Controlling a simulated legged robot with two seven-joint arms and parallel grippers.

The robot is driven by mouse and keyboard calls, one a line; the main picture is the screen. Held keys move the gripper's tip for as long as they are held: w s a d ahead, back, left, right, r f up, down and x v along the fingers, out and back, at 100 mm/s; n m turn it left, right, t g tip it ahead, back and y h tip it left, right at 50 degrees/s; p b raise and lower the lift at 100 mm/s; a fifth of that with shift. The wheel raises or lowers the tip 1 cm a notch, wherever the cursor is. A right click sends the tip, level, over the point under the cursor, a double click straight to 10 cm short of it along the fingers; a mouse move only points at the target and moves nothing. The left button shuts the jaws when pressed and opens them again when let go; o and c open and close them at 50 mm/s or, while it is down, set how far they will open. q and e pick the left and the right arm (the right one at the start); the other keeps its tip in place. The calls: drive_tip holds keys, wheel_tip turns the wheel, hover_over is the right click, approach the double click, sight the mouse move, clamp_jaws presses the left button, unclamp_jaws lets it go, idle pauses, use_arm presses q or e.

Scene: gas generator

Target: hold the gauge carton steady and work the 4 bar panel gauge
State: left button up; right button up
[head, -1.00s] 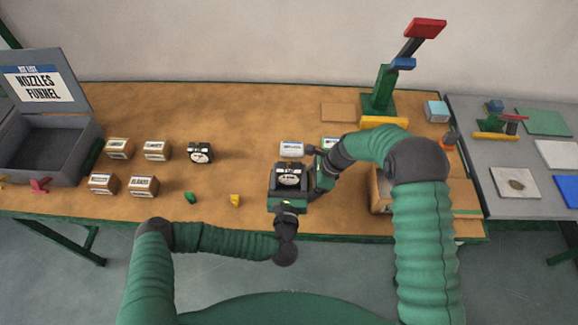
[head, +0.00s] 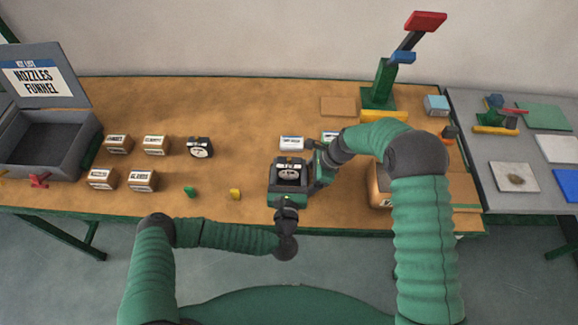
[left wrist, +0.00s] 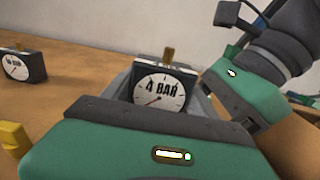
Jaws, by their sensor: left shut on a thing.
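The 4 bar panel gauge (left wrist: 160,95) is a black block with a white dial and a brass stem on top, and faces me upright in the left wrist view. Grey walls of the gauge carton (left wrist: 120,82) show beside it; its lower part is hidden. In the head view the gauge (head: 290,163) is at the carton's far side. My left gripper (head: 289,196) is shut on the carton at its near side. My right gripper (head: 318,168) is close on the right; its jaws are too hidden to tell their state or any contact.
A second black gauge (head: 199,147) stands left, beside several small labelled cartons (head: 142,180). A grey kit bin (head: 45,145) is at far left. Green (head: 189,191) and yellow (head: 235,194) pieces lie near the front edge. A green stand (head: 384,85) rises at the back right.

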sight(288, 158)
use_arm(q)
drive_tip(key=shift+f, duration=1.25)
idle(0.4)
drive_tip(key=o, duration=1.9)
drive_tip(key=shift+f, duration=0.1)
drive_tip(key=shift+c, duration=0.2)
drive_tip(key=shift+s, duration=0.1)
use_arm(e)
drive_tip(key=shift+a, duration=0.1)
use_arm(q)
wheel_tip(288, 158, up, 10)
drive_tip(key=shift+a+r, duration=0.1)
